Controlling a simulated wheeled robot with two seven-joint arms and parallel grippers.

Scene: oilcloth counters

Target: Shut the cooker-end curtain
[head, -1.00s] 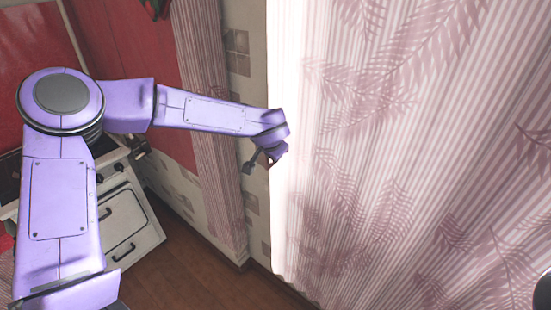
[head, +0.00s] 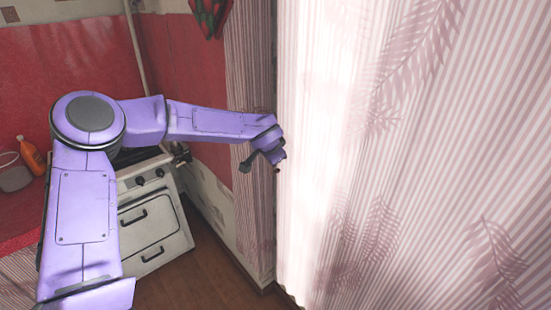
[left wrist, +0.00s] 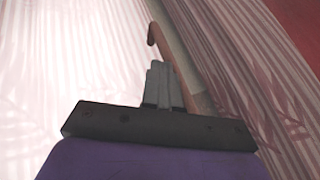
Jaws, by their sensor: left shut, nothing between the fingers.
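A narrow pink striped curtain (head: 250,70) hangs at the cooker end, left of a wide, brightly lit pink striped curtain with leaf shadows (head: 420,150). Only a thin dark line shows between them in the head view. My left gripper (head: 276,168) is shut and empty, close to the wide curtain's left edge; contact cannot be told. In the left wrist view its fingers (left wrist: 163,85) point at a brownish hooked bar (left wrist: 172,55). There the bright curtain (left wrist: 70,60) is on the left and a darker striped curtain (left wrist: 235,60) on the right. My right gripper is not in view.
A white cooker (head: 150,220) stands below my left arm against the red wall. An orange bottle (head: 31,155) and a pot (head: 14,175) stand on the red counter (head: 20,222). Brown floor (head: 215,270) is clear in front of the cooker.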

